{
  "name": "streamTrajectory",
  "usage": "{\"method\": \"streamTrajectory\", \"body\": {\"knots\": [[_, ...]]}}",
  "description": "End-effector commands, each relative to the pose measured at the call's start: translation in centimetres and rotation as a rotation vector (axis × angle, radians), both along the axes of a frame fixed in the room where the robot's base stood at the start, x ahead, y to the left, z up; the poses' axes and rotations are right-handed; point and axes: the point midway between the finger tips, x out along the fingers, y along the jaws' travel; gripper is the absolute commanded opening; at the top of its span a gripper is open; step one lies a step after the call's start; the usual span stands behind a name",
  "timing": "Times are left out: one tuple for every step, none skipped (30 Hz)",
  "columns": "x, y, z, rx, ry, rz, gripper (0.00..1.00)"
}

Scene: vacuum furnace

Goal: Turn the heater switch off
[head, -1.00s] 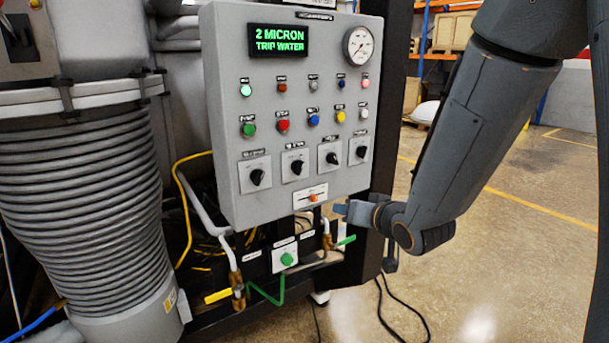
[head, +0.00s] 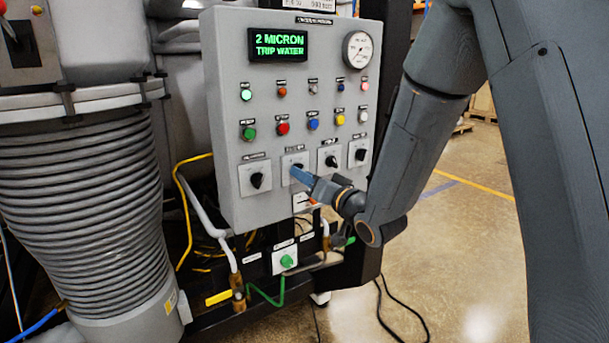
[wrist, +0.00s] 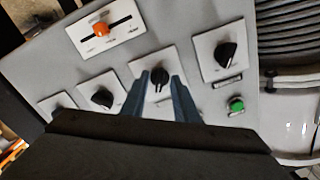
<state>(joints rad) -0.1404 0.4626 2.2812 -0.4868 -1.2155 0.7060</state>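The grey control panel (head: 237,125) carries a row of black rotary switches on white plates. My gripper (head: 297,172) is at the second switch from the left (head: 298,165), which it partly covers in the head view. In the wrist view, which shows the panel upside down, my gripper (wrist: 160,80) is open. Its two blue fingers stand on either side of that switch's black knob (wrist: 158,76), with gaps at both sides. The switch labels are too small to read, so I cannot tell which is the heater's.
Other black switches stand close by, at left (head: 257,181) and right (head: 331,161). An orange slider (wrist: 101,29) is below the row on the panel. Coloured buttons (head: 283,128) and a green display (head: 278,43) are above. A green knob (head: 287,261) is underneath.

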Motion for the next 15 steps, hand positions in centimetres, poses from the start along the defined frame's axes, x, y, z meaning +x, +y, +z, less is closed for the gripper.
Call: {"method": "streamTrajectory", "body": {"knots": [[0.23,0.18,-0.02,0.000,0.001,0.001,0.27],[0.33,0.24,-0.02,0.000,0.000,0.000,0.27],[0.42,0.29,-0.02,0.000,0.000,0.000,0.27],[0.46,0.30,-0.02,0.000,0.000,0.000,0.27],[0.49,0.31,-0.02,0.000,0.000,0.000,0.27],[0.49,0.31,-0.03,0.000,0.000,0.000,0.27],[0.49,0.31,-0.02,0.000,0.000,0.000,0.27],[0.48,0.31,-0.03,0.000,0.000,0.000,0.27],[0.48,0.31,-0.03,0.000,0.000,0.000,0.27],[0.47,0.30,-0.03,0.000,0.000,0.000,0.27],[0.47,0.30,-0.03,0.000,0.000,0.000,0.24],[0.48,0.30,-0.02,0.000,0.000,0.000,0.17],[0.47,0.29,-0.02,0.000,0.000,0.000,0.12],[0.47,0.29,-0.02,0.000,0.000,0.000,0.07],[0.47,0.29,-0.02,0.000,0.000,-0.001,0.00]]}}
